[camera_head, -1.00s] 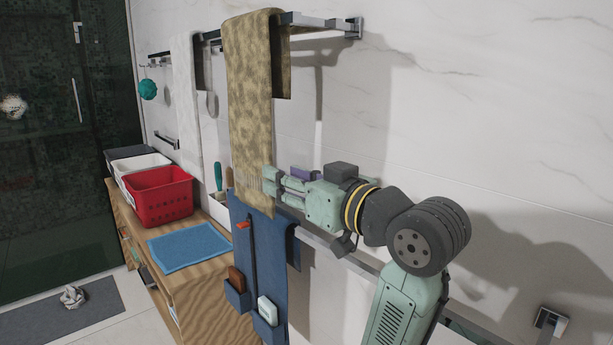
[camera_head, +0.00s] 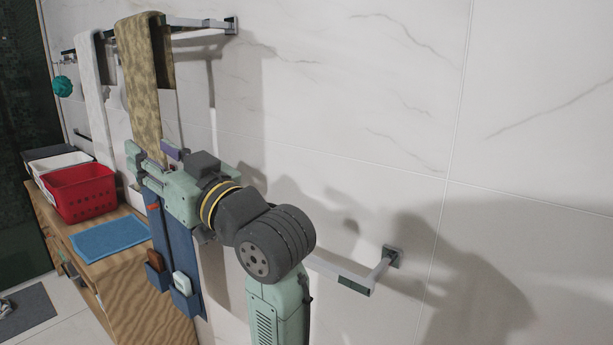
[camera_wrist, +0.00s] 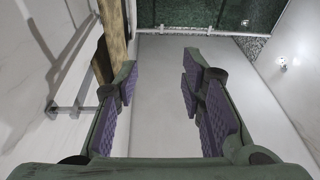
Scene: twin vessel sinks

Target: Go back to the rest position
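My gripper (camera_head: 136,158) is in front of the wall in the head view, just in front of the lower part of the patterned olive towel (camera_head: 141,75). In the wrist view my gripper (camera_wrist: 158,95) has its purple-padded fingers wide apart, with nothing between them. The towel (camera_wrist: 112,35) shows there beside the left finger. In the head view the towel hangs from the upper rail, and its lower end is hidden behind my gripper and arm.
A blue hanging organizer (camera_head: 184,255) with pockets hangs below my gripper. A lower wall rail (camera_head: 340,276) runs to the right of my arm. A wooden cabinet (camera_head: 140,290) at the left bears a red basket (camera_head: 84,193) and a blue cloth (camera_head: 108,237). The right wall is bare.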

